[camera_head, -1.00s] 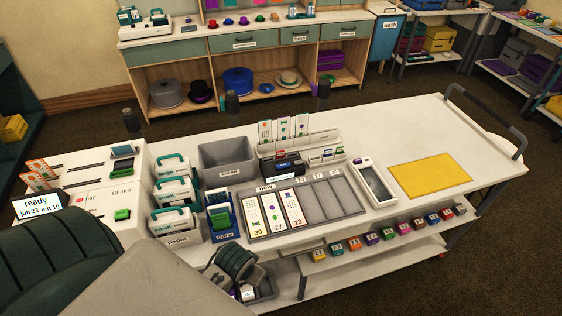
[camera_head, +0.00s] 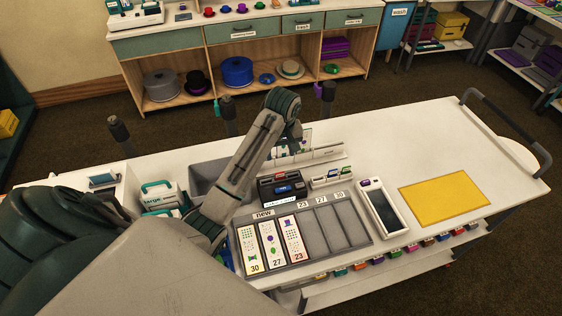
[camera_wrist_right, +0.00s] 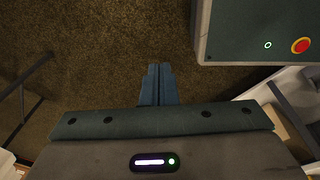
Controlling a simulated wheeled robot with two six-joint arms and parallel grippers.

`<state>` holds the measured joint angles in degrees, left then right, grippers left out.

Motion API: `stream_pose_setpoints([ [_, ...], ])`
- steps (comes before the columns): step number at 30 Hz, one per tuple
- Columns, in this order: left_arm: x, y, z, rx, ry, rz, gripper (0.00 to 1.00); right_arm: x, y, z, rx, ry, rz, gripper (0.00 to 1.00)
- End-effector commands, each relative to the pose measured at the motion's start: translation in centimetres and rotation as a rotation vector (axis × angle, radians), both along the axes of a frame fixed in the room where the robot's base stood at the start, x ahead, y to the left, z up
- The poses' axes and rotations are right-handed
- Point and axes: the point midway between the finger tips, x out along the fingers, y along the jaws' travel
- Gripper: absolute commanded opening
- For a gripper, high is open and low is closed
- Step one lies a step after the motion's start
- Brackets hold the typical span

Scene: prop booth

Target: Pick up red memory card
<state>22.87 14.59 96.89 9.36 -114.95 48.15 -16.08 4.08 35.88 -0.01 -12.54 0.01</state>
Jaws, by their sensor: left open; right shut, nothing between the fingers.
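Several small coloured cards (camera_head: 332,175) stand in a low white holder right of a black device (camera_head: 284,187); they are too small to tell surely which is the red memory card. My left gripper (camera_head: 293,142) is open at the end of my left arm, over the back of the trolley top by the white card rack (camera_head: 325,153). It is apart from the small cards, behind and left of them; its fingertips are hard to make out. My right gripper (camera_wrist_right: 157,84) is shut and empty in the right wrist view, above the carpet.
A grey tray (camera_head: 322,252) holds three printed strips on its left, with empty slots on its right. A white device with a dark screen (camera_head: 379,209) and a yellow mat (camera_head: 445,197) lie further right. A grey bin (camera_head: 203,174) is partly hidden by my arm.

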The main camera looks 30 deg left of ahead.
Motion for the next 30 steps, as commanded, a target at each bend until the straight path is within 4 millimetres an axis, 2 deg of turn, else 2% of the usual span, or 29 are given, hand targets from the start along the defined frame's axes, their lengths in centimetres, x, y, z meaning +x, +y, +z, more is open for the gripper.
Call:
stream_pose_setpoints([
  [3,0.3,0.1,-0.2,-0.003,0.004,0.013,0.55,1.1,1.0,-0.5,0.012,-0.013,-0.003,0.0],
  [5,0.3,0.1,-0.7,-0.003,0.004,0.013,0.55,0.6,1.0,-1.0,0.011,-0.008,-0.003,0.0],
  [11,0.4,0.3,-3.1,-0.003,0.002,0.011,0.55,-3.9,-1.5,-3.3,-0.016,0.049,0.004,0.0],
  [15,0.5,0.4,-4.5,-0.003,0.007,0.011,0.55,-5.2,-2.3,-1.8,-0.025,0.068,0.005,0.0],
  [17,0.6,0.5,-5.1,-0.003,0.004,0.01,0.55,-4.7,-2.3,-1.7,-0.025,0.061,0.006,0.0],
  [24,0.5,0.3,-7.5,-0.005,0.007,0.01,0.55,-0.1,-0.1,0.5,-0.001,-0.001,0.001,0.0],
  [27,0.6,0.5,-9.1,-0.003,0.007,0.01,0.55,0.0,0.3,1.0,0.003,-0.002,-0.001,0.0],
  [30,0.7,0.6,-10.1,-0.002,0.003,0.01,0.55,-0.8,0.1,1.2,0.001,0.009,-0.001,0.0],
])
